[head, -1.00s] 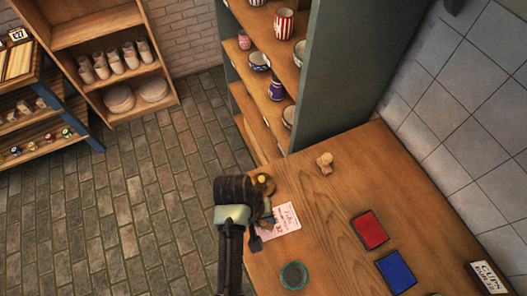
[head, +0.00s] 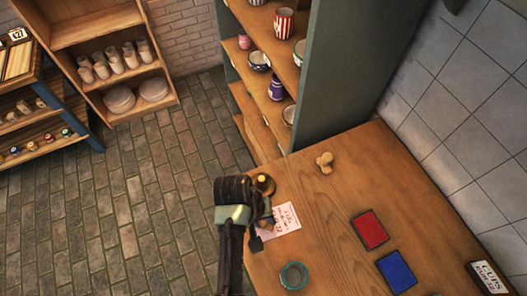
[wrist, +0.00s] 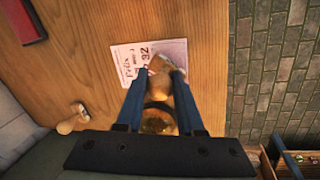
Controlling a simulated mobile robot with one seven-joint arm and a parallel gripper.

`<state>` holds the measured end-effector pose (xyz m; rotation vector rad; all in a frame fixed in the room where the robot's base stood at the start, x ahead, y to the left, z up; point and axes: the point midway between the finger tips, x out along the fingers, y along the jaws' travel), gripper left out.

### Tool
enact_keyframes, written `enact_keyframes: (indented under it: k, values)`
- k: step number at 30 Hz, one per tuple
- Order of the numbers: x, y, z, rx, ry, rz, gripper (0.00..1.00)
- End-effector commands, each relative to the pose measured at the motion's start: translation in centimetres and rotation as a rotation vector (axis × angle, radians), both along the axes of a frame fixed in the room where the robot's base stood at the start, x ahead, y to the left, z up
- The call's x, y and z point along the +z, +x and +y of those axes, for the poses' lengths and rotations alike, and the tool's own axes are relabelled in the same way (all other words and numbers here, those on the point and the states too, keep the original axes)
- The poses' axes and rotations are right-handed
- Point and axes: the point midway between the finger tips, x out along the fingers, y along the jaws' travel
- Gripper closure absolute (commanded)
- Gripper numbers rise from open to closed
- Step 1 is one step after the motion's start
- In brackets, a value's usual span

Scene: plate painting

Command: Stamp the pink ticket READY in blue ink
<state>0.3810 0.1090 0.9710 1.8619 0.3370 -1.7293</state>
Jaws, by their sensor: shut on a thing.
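The pink ticket (head: 288,217) lies on the wooden table near its left edge, with dark writing on it. It also shows in the wrist view (wrist: 127,58). My gripper (head: 266,226) is over the ticket's left part and covers some of it. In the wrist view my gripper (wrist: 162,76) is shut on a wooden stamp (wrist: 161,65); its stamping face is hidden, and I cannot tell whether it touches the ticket. The blue ink pad (head: 396,271) and the red ink pad (head: 369,230) lie to the right. No READY mark is readable.
Another wooden stamp (head: 325,162) lies toward the back of the table. A round brass thing (head: 264,184) is close beside my gripper at the table edge. A teal-rimmed dish (head: 294,276) stands in front. A cups sign (head: 488,277) is at the right. The table's middle is clear.

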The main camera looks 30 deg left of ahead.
Motion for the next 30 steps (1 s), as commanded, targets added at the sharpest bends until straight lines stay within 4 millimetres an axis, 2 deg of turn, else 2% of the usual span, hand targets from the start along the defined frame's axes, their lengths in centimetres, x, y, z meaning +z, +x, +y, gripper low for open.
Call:
enact_keyframes:
  k: [30]
  values:
    - [-0.69,-0.04,-0.01,0.0,0.0,0.001,0.99]
